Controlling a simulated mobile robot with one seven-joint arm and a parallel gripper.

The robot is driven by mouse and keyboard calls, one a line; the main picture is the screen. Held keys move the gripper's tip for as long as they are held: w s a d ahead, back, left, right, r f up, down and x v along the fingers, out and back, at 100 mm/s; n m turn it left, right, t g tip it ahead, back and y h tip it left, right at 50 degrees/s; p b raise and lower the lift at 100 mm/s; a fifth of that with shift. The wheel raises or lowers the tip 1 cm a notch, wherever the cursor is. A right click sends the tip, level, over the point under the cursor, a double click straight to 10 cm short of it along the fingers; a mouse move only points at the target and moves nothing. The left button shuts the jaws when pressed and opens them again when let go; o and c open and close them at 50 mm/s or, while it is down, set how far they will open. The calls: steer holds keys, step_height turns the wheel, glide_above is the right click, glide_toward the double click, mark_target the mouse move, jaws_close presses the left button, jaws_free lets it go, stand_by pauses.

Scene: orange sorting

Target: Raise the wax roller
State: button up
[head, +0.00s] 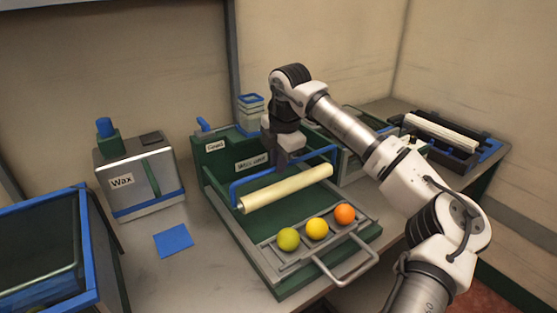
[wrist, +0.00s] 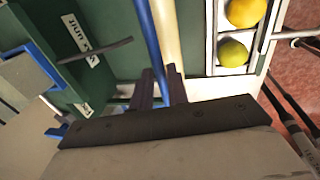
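The wax roller (head: 287,188) is a cream cylinder held in a blue frame with a blue handle bar (head: 250,175), lying across the green wax unit above the rear of its tray. In the wrist view the roller (wrist: 172,35) runs beside the blue bar (wrist: 148,35). My gripper (head: 290,160) points down at the bar from behind the roller. In the wrist view my gripper's dark fingers (wrist: 162,88) stand close on either side of the blue bar, which fills the narrow gap between them. The fingertips' exact contact is partly hidden in the head view.
A tray (head: 330,262) with a green, a yellow and an orange fruit lies in front of the roller. A Wax container (head: 140,178) and a blue square (head: 173,240) are to the left. Another roller unit (head: 440,132) stands at the right. A blue-rimmed bin (head: 88,250) is front left.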

jaws_close()
